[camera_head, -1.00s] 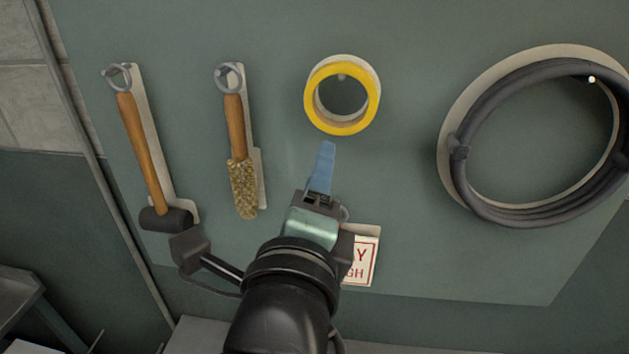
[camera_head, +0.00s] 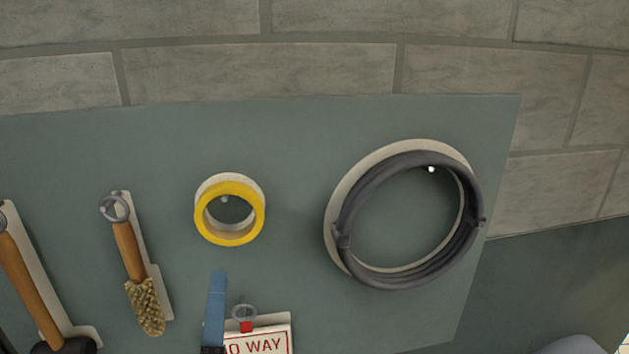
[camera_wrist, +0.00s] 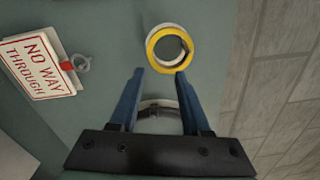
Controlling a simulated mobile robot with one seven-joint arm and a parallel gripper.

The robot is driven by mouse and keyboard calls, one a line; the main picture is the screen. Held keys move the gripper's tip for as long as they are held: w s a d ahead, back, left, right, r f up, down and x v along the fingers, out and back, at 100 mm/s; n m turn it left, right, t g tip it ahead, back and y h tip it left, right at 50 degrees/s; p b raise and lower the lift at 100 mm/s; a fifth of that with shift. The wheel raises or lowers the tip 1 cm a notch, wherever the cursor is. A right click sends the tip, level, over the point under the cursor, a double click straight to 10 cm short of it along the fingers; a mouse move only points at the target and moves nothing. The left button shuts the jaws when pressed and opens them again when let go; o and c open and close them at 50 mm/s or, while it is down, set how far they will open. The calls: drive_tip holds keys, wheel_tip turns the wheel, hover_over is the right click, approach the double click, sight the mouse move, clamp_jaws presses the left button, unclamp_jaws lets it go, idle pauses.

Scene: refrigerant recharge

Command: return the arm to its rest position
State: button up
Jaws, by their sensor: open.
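My gripper (camera_wrist: 159,75) is open and empty in the wrist view, its two blue fingers apart and pointing toward the board. The yellow and white tape roll (camera_wrist: 169,47) shows just beyond the fingertips in that view; whether they touch it I cannot tell. In the head view only a blue finger (camera_head: 216,306) shows at the bottom, below the tape roll (camera_head: 230,210) and left of the sign. The rest of my arm is out of the head view.
A green board (camera_head: 300,130) hangs on a block wall (camera_head: 260,70). On it hang a hammer (camera_head: 30,290), a brush (camera_head: 133,265), a black hose coil (camera_head: 355,205) and a NO WAY sign (camera_head: 260,342). In the wrist view, a ring-shaped thing (camera_wrist: 158,104) lies between the fingers.

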drive_tip(key=s+d+r+n+t+h+b, duration=0.2)
drive_tip(key=d+r+n+t+b, duration=0.2)
drive_tip(key=d+r+n, duration=0.2)
drive_tip(key=s+d+r+n+t+h+b, duration=0.2)
drive_tip(key=d+r+n+t, duration=0.3)
drive_tip(key=r+n, duration=0.6)
wheel_tip(320, 180, up, 4)
drive_tip(key=d+b, duration=0.1)
drive_tip(key=d, duration=0.1)
drive_tip(key=shift+s+d+r+t+h+b, duration=0.25)
drive_tip(key=shift+s+d+t+h+b, duration=0.05)
drive_tip(key=shift+s+h+b, duration=0.1)
drive_tip(key=shift+w, duration=0.1)
idle(0.7)
